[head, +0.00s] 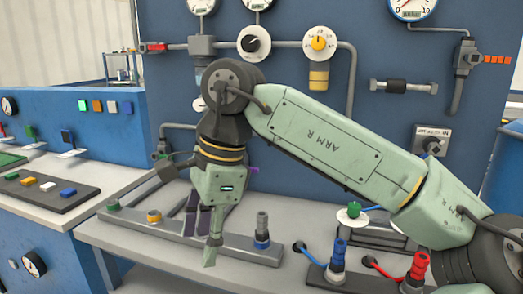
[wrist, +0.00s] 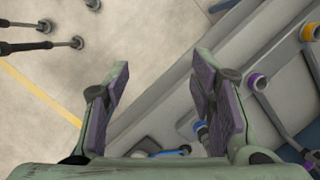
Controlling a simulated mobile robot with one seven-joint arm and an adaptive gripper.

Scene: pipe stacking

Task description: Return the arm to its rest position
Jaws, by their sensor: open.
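My gripper (head: 203,235) hangs at the end of my pale green arm, pointing down in front of the blue panel. In the head view it is over the grey base rail on the bench. In the wrist view my gripper (wrist: 160,100) has its two purple-padded fingers wide apart, with nothing between them. The arm reaches in from the right, bends at a dark joint near the panel and drops to the gripper. It hides part of the rail and the panel behind it.
Blue (head: 338,252) and red (head: 418,267) connectors stand at front right. Pipes, knobs and gauges (head: 412,8) project from the blue panel (head: 300,80). Open floor (wrist: 50,120) shows in the wrist view.

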